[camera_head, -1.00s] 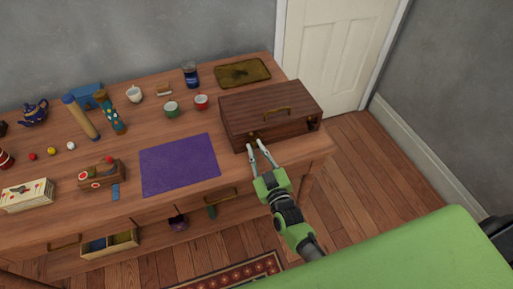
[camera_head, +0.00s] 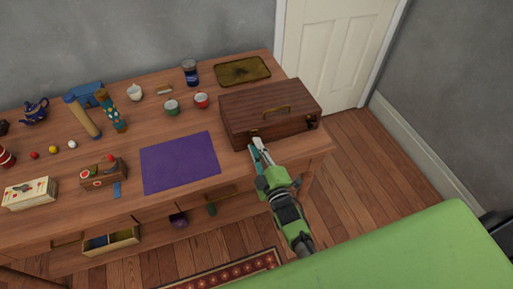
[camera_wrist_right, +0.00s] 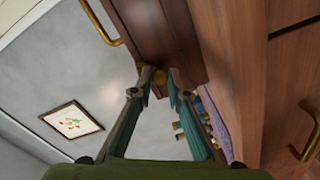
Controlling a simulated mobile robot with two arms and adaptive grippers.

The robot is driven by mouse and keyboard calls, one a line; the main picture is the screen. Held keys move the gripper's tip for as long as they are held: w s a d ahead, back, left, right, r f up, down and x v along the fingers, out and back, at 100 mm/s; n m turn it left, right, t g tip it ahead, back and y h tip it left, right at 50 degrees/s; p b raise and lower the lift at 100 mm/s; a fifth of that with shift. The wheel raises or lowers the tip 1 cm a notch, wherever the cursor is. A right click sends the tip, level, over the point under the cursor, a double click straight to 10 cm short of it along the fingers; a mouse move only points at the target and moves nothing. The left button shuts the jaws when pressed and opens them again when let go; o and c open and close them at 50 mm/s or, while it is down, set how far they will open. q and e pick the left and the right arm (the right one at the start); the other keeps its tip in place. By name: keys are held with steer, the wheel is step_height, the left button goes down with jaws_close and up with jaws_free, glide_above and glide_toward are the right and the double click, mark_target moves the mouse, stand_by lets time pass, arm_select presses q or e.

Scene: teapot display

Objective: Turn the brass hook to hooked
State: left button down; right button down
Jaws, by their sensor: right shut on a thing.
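My left gripper is not in view.
The wooden table (camera_head: 215,207) holds a purple mat (camera_head: 180,162) left of the case. Cups, a blue jar (camera_head: 190,72) and a tray (camera_head: 242,71) stand farther back. A drawer (camera_head: 110,241) is open at the table's front left.

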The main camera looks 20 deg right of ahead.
steer(key=shift+n, duration=0.4)
steer(key=c, duration=2)
jaws_free()
steer(key=shift+o, duration=0.2)
steer(key=s, duration=1.2)
steer(key=shift+d, duration=0.15)
